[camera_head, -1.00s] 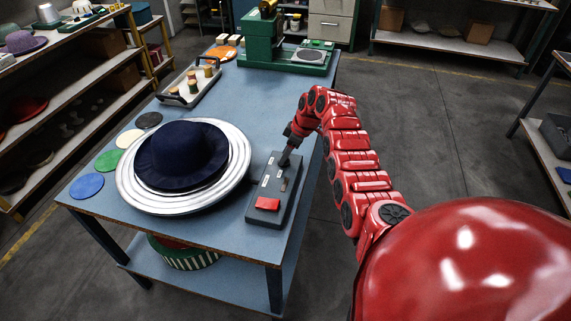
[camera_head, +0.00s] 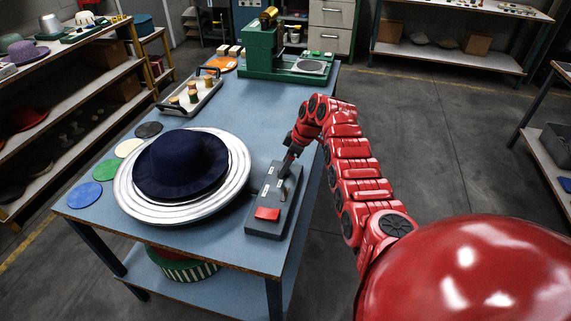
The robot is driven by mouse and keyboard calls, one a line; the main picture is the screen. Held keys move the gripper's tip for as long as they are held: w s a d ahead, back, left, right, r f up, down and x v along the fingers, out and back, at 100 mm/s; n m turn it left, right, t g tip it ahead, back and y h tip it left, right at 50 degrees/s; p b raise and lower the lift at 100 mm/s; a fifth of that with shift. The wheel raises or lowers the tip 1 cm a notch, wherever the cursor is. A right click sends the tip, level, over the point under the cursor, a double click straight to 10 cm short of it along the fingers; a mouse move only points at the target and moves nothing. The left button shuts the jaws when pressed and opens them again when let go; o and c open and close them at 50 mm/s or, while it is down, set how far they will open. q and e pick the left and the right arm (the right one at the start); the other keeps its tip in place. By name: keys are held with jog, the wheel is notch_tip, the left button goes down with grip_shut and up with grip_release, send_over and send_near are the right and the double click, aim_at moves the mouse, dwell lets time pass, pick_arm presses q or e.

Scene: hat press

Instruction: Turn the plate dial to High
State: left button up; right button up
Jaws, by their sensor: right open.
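The grey control box (camera_head: 266,229) lies on the blue table's right edge, with a red button (camera_head: 267,214) at its near end and small pale labels and a thin dark part further up. I cannot make out the plate dial or its setting; the gripper covers the box's far end. My right gripper (camera_head: 289,163) is over that far end, pointing down at it, open. I cannot tell whether it touches the box. The round silver plate (camera_head: 236,184) stands left of the box with a dark blue hat (camera_head: 180,163) on it. My left gripper is not in view.
The blue table (camera_head: 222,249) also holds several coloured discs (camera_head: 106,169) at its left edge, a tray (camera_head: 202,101) with spools, and a green machine (camera_head: 262,50) at the back. Shelves stand at left. Open floor lies to the right.

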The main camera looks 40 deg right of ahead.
jog(key=b+v, duration=0.2)
jog(key=v, duration=1.5)
jog(key=shift+s+r+b, duration=0.2)
jog(key=shift+b, duration=0.15)
